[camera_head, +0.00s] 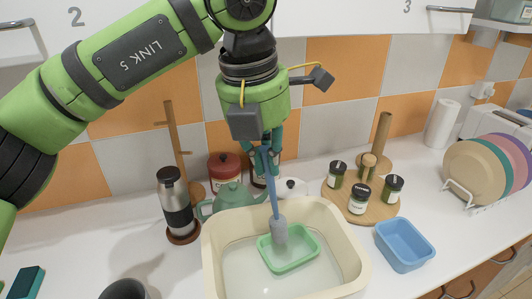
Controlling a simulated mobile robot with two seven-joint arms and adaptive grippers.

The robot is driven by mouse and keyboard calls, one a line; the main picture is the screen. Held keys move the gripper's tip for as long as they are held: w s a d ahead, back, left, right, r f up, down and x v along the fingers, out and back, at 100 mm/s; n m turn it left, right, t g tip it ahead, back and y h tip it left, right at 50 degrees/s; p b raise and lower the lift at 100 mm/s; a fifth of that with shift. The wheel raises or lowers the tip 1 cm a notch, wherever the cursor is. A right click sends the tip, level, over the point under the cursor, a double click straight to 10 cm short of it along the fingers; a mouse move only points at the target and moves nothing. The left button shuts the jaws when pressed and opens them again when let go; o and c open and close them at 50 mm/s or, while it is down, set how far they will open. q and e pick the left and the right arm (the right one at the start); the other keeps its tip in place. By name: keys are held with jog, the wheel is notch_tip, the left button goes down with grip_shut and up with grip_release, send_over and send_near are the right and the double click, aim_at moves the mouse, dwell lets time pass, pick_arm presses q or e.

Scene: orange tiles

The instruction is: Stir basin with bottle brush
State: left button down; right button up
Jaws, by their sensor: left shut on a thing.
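A cream basin (214,256) with cloudy liquid in it stands on the white counter at the bottom middle. My left gripper (268,160) is shut on the blue handle of the bottle brush (273,200), above the back part of the basin. The brush hangs nearly upright with its grey head (279,231) down inside the basin. A green tray (309,252) lies in the basin, and the brush head overlaps it in the picture. I cannot tell whether the head touches the tray. My right gripper is not in view.
A blue tub (405,246) stands right of the basin, and a round wooden board (342,205) with jars behind it. A teal teapot (230,197) and a steel flask (175,203) stand to the left. A rack of plates (478,173) is far right.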

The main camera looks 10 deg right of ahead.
aim_at(276, 219)
pick_arm(q)
jog(key=shift+f+b, duration=0.5)
jog(key=shift+f, duration=0.4)
jog(key=shift+w+d+f+b, duration=0.15)
jog(key=shift+f+b, duration=0.4)
jog(key=shift+f, duration=0.25)
jog(key=shift+w+d+f+b, duration=0.1)
jog(key=shift+f+b, duration=0.45)
jog(key=shift+f, duration=0.25)
jog(key=shift+w+d+f+b, duration=0.2)
jog(key=shift+f+b, duration=0.7)
jog(key=shift+f, duration=0.45)
jog(key=shift+w+d+f+b, duration=0.15)
jog(key=shift+d+f+b, duration=0.1)
jog(key=shift+f+b, duration=0.85)
jog(key=shift+w+d+f+b, duration=0.2)
jog(key=shift+f+b, duration=0.45)
jog(key=shift+f, duration=0.95)
